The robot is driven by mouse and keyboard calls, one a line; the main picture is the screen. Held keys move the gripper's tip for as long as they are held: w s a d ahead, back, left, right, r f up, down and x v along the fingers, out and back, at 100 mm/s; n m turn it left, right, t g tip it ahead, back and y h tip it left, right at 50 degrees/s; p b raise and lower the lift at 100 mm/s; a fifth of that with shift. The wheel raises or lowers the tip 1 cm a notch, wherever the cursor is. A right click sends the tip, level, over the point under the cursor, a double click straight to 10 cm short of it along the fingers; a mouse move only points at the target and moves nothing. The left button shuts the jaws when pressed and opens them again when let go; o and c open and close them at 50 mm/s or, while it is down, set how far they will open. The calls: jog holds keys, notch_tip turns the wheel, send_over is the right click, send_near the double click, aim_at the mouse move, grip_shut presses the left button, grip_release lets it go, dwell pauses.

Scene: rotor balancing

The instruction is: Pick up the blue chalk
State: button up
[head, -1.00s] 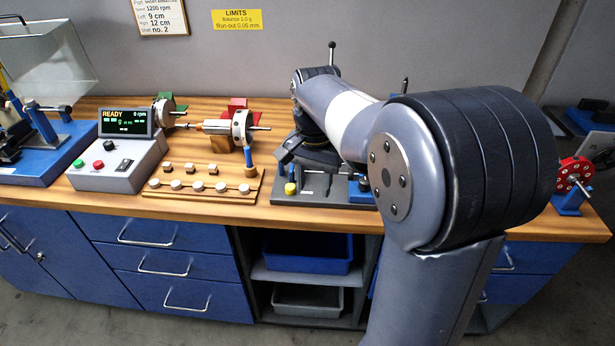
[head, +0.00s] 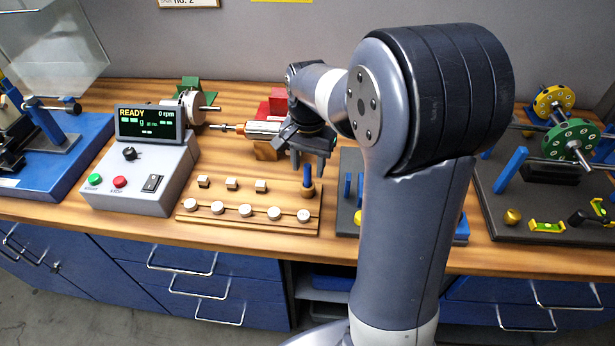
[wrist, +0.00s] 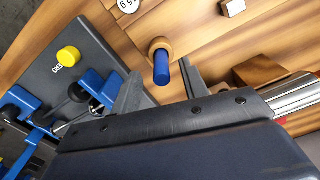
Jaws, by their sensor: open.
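The blue chalk (head: 308,177) stands upright in a small round wooden holder (head: 307,192) at the right end of a wooden rack. In the wrist view the chalk (wrist: 161,70) points up toward the camera from its holder (wrist: 160,45). My gripper (head: 307,158) is just above the chalk in the head view. In the wrist view my gripper (wrist: 160,76) is open, with one finger on either side of the chalk. The fingers appear apart from it, and nothing is held.
The wooden rack (head: 250,222) carries several pale round pieces and small blocks. A rotor machine (head: 262,133) stands behind, and a control box (head: 140,178) reading READY is at left. A dark tray (wrist: 60,40) with blue supports and a yellow knob (wrist: 68,56) lies beside the chalk.

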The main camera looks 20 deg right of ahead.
notch_tip(320, 180, down, 4)
jog(key=shift+w+r, duration=0.1)
jog(key=shift+r, duration=0.05)
grip_shut()
dwell(0.4)
notch_tip(320, 180, up, 16)
jog(key=p, duration=0.6)
dwell(0.4)
